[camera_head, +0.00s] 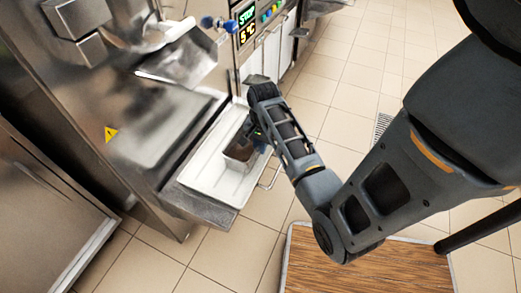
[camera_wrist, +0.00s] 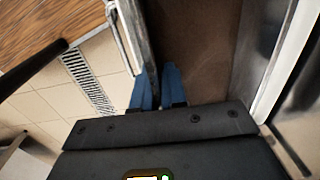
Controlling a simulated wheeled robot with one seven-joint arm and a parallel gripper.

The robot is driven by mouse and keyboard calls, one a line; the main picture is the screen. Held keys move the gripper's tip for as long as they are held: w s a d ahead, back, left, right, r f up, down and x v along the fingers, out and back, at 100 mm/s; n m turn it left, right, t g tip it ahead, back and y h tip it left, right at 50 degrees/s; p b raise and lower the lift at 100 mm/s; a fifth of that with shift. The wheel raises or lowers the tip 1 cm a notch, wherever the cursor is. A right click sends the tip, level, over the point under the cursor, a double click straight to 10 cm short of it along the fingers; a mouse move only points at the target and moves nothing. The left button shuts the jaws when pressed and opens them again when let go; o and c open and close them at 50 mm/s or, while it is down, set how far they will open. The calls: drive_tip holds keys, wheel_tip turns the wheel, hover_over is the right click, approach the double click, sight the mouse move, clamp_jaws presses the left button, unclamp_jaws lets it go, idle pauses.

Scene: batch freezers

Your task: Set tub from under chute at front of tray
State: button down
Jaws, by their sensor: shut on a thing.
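A small metal tub (camera_head: 239,151) with a brown inside is over the middle of the white tray (camera_head: 196,184) in the head view. I cannot tell whether its base touches the tray. My gripper (camera_head: 252,131) reaches it from the right, shut on its wall. In the wrist view the blue fingertips (camera_wrist: 155,88) pinch the wall, and the tub's brown inside (camera_wrist: 200,40) lies to the right of them. The metal chute (camera_head: 185,58) is above and to the left of the tray, and the tub is clear of it. My arm hides part of the tub's right side.
The steel machine (camera_head: 130,125) stands along the tray's left side. A display panel (camera_head: 247,25) and a wire handle (camera_head: 270,178) are near the tray. The tray's near end is bare. A wooden-topped surface (camera_head: 365,268) is at lower right, with tiled floor between.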

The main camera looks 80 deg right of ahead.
wheel_tip(320, 180, down, 2)
drive_tip(key=shift+f, duration=0.1)
drive_tip(key=c, duration=1.5)
unclamp_jaws()
drive_tip(key=shift+o, duration=0.2)
